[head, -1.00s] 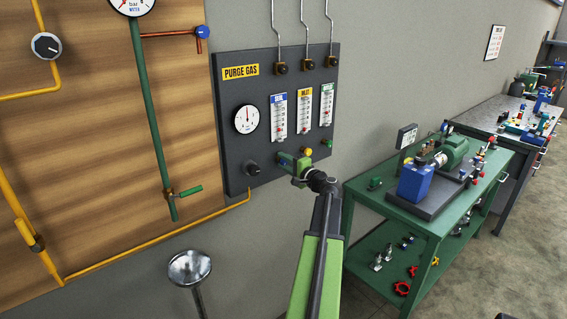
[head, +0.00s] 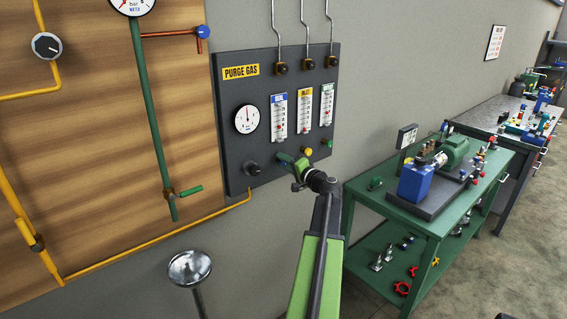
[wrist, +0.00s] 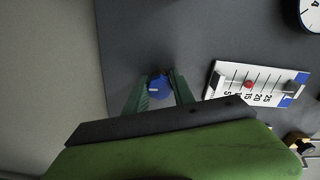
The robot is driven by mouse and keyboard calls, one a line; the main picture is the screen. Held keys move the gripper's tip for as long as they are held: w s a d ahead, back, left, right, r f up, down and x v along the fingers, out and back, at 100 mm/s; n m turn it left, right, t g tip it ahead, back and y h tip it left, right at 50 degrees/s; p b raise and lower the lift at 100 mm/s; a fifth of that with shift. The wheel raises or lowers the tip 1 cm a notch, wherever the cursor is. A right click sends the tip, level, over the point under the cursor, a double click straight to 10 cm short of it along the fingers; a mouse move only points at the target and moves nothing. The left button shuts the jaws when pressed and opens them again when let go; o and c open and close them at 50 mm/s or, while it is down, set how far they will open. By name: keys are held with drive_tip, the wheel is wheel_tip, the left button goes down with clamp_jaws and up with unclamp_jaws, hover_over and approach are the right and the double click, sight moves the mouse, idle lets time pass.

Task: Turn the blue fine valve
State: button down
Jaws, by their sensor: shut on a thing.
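The blue fine valve is a small round blue knob (wrist: 161,87) on the dark purge gas panel (head: 229,95). In the wrist view it sits between the two green fingers of my gripper (wrist: 158,90), which are shut on it. In the head view my gripper (head: 288,159) is at the panel's lower middle, below the blue-labelled flowmeter (head: 278,117), and hides the knob. The flowmeter, with a red float, also shows beside the gripper in the wrist view (wrist: 256,87).
A yellow knob (head: 307,152) and a green knob (head: 327,143) sit just right of my gripper. A black knob (head: 253,169) is to its left. A round gauge (head: 246,119) is above. A green workbench (head: 440,215) stands at right.

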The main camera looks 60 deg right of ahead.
drive_tip(key=c, duration=1.1)
unclamp_jaws()
drive_tip(key=shift+o, duration=0.2)
drive_tip(key=v, duration=1.7)
drive_tip(key=shift+s+a, duration=0.15)
drive_tip(key=shift+s, duration=0.05)
